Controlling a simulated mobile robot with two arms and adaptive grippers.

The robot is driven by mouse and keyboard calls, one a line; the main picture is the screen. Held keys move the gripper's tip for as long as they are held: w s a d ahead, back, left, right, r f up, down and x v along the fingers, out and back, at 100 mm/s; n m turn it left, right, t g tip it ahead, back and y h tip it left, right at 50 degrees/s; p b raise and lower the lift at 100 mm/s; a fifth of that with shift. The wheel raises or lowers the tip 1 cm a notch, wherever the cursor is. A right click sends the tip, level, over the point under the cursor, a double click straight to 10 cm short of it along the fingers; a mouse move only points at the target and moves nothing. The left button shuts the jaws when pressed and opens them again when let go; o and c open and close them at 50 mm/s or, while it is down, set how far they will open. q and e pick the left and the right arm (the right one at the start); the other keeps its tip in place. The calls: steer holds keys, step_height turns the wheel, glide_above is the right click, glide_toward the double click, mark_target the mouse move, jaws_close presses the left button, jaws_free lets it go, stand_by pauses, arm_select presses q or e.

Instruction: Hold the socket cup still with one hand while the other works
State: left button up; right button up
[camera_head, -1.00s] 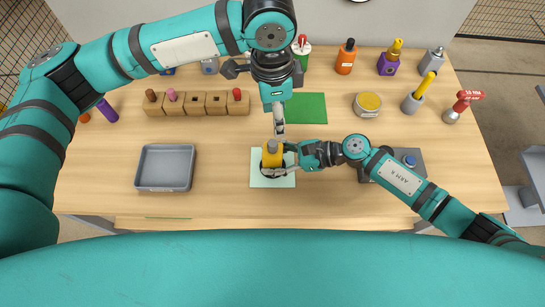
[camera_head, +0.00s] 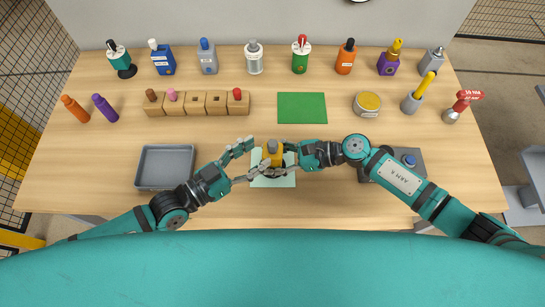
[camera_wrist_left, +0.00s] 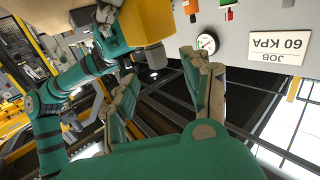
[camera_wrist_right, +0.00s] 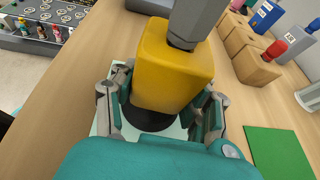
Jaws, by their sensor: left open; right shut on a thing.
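The yellow socket cup (camera_head: 273,158) stands upright on a pale mat (camera_head: 285,181) at the table's front middle. A grey faceted part (camera_wrist_right: 195,18) sits on its top, and a round black base (camera_wrist_right: 150,118) shows beneath it. My right gripper (camera_wrist_right: 165,108) is shut on the yellow body, with one finger on each side. My left gripper (camera_head: 247,161) is open and empty just left of the cup. Its fingers (camera_wrist_left: 168,90) are spread with nothing between them, and the yellow body (camera_wrist_left: 147,22) shows beyond. The fingers partly hide the cup's lower part in the head view.
A grey tray (camera_head: 144,168) lies to the left. A wooden block row (camera_head: 216,104) and a green mat (camera_head: 301,108) lie behind. Several bottles line the back edge. A grey box with a blue knob (camera_head: 409,160) stands under my right arm. A sign (camera_wrist_left: 281,48) reads 60 KPA.

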mark_target(272, 143)
arm_select(q)
steer(key=shift+t, duration=0.3)
steer(key=shift+x, duration=2.85)
steer(key=shift+s+d, duration=0.1)
steer(key=shift+s, duration=0.05)
steer(key=shift+c, duration=0.4)
jaws_close()
steer(key=shift+f, duration=0.1)
